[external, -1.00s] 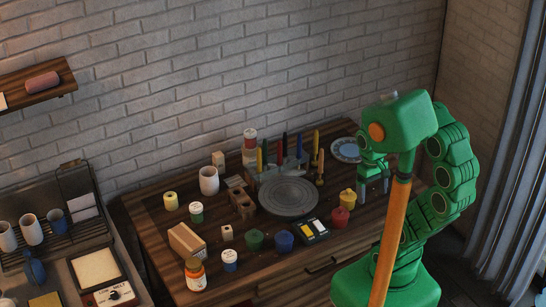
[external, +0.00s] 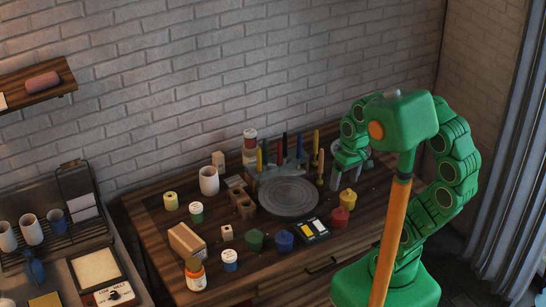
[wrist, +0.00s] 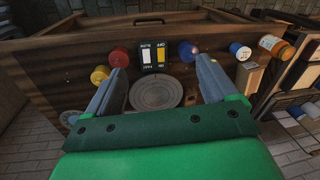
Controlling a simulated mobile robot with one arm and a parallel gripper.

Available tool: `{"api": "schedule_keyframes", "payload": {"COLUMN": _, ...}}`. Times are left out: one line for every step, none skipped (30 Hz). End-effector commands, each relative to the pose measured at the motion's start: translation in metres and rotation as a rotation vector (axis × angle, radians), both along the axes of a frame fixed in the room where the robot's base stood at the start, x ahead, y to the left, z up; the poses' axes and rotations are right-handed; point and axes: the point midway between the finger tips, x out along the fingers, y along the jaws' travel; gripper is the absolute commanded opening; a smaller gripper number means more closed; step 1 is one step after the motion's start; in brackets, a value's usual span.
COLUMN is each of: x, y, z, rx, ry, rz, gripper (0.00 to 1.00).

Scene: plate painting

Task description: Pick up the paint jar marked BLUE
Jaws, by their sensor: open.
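No name is legible on either. My gripper (external: 347,183) is open and empty above the right part of the table, apart from the blue jar. Its fingers frame the grey turntable (wrist: 156,92) in the wrist view.
A red jar (external: 340,217) and a yellow jar (external: 348,198) stand close to my gripper. Upright brushes or tools (external: 281,150) rise behind the turntable (external: 289,197). An orange-and-white bottle (external: 195,275) and a cardboard-coloured box (external: 187,240) are at the left.

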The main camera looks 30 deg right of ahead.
Motion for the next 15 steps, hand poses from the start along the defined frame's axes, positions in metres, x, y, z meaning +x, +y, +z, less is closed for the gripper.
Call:
{"api": "schedule_keyframes", "payload": {"x": 0.007, "y": 0.012, "z": 0.0, "rx": 0.022, "ry": -0.023, "rz": 0.022, "gripper": 0.86}}
{"api": "schedule_keyframes", "payload": {"x": 0.012, "y": 0.019, "z": 0.001, "rx": 0.037, "ry": -0.042, "rz": 0.034, "gripper": 0.86}}
{"api": "schedule_keyframes", "payload": {"x": 0.019, "y": 0.031, "z": 0.002, "rx": 0.06, "ry": -0.064, "rz": 0.052, "gripper": 0.86}}
{"api": "schedule_keyframes", "payload": {"x": 0.025, "y": 0.041, "z": 0.003, "rx": 0.081, "ry": -0.085, "rz": 0.067, "gripper": 0.86}}
{"api": "schedule_keyframes", "payload": {"x": 0.031, "y": 0.051, "z": 0.004, "rx": 0.101, "ry": -0.109, "rz": 0.082, "gripper": 0.86}}
{"api": "schedule_keyframes", "payload": {"x": 0.038, "y": 0.066, "z": 0.006, "rx": 0.131, "ry": -0.137, "rz": 0.1, "gripper": 0.86}}
{"api": "schedule_keyframes", "payload": {"x": 0.045, "y": 0.077, "z": 0.008, "rx": 0.153, "ry": -0.163, "rz": 0.114, "gripper": 0.86}}
{"api": "schedule_keyframes", "payload": {"x": 0.05, "y": 0.089, "z": 0.01, "rx": 0.174, "ry": -0.185, "rz": 0.127, "gripper": 0.86}}
{"api": "schedule_keyframes", "payload": {"x": 0.057, "y": 0.103, "z": 0.013, "rx": 0.204, "ry": -0.213, "rz": 0.142, "gripper": 0.86}}
{"api": "schedule_keyframes", "payload": {"x": 0.063, "y": 0.114, "z": 0.015, "rx": 0.224, "ry": -0.237, "rz": 0.151, "gripper": 0.86}}
{"api": "schedule_keyframes", "payload": {"x": 0.067, "y": 0.125, "z": 0.017, "rx": 0.244, "ry": -0.256, "rz": 0.161, "gripper": 0.86}}
{"api": "schedule_keyframes", "payload": {"x": 0.073, "y": 0.14, "z": 0.02, "rx": 0.272, "ry": -0.286, "rz": 0.172, "gripper": 0.86}}
{"api": "schedule_keyframes", "payload": {"x": 0.077, "y": 0.15, "z": 0.023, "rx": 0.293, "ry": -0.305, "rz": 0.179, "gripper": 0.86}}
{"api": "schedule_keyframes", "payload": {"x": 0.081, "y": 0.16, "z": 0.026, "rx": 0.312, "ry": -0.326, "rz": 0.186, "gripper": 0.86}}
{"api": "schedule_keyframes", "payload": {"x": 0.086, "y": 0.174, "z": 0.029, "rx": 0.337, "ry": -0.355, "rz": 0.193, "gripper": 0.86}}
